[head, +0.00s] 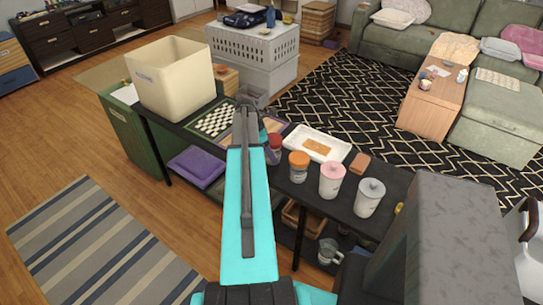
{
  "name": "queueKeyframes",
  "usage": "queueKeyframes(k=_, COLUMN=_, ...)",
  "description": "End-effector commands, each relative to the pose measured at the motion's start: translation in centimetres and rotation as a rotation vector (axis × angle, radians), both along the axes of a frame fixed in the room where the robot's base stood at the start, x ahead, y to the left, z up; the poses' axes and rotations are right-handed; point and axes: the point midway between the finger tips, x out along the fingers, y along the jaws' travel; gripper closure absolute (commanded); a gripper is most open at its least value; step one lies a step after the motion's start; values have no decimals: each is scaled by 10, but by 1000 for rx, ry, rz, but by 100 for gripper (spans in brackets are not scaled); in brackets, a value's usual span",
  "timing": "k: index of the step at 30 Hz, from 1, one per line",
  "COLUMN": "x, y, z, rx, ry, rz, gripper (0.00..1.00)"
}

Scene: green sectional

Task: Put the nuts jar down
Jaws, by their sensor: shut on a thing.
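My gripper (247,108) is at the far end of my turquoise arm, over the dark table (330,209). It is shut, but the arm covers the fingertips and most of what they hold. I cannot make out the nuts jar's label on any jar. A red-lidded jar (274,148) shows just right of the arm; whether it touches the gripper is unclear. To its right stand an orange-lidded jar (299,166), a pink-lidded jar (332,180) and a grey-lidded jar (369,197), all upright on the table.
A large cream bin (172,80) stands on the table's left end, beside a checkered board (216,120). A white tray (318,144) and a small brown block (360,163) lie behind the jars. A grey block-like surface (450,230) rises at the right front.

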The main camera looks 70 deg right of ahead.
Motion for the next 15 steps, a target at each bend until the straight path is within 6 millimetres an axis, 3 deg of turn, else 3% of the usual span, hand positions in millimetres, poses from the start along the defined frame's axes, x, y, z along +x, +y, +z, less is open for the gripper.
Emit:
queueKeyframes(k=9, x=0, y=0, z=-23, rx=1, ry=0, rz=0, gripper=66)
queueKeyframes(k=15, x=0, y=0, z=-25, rx=0, ry=0, rz=-1, gripper=66)
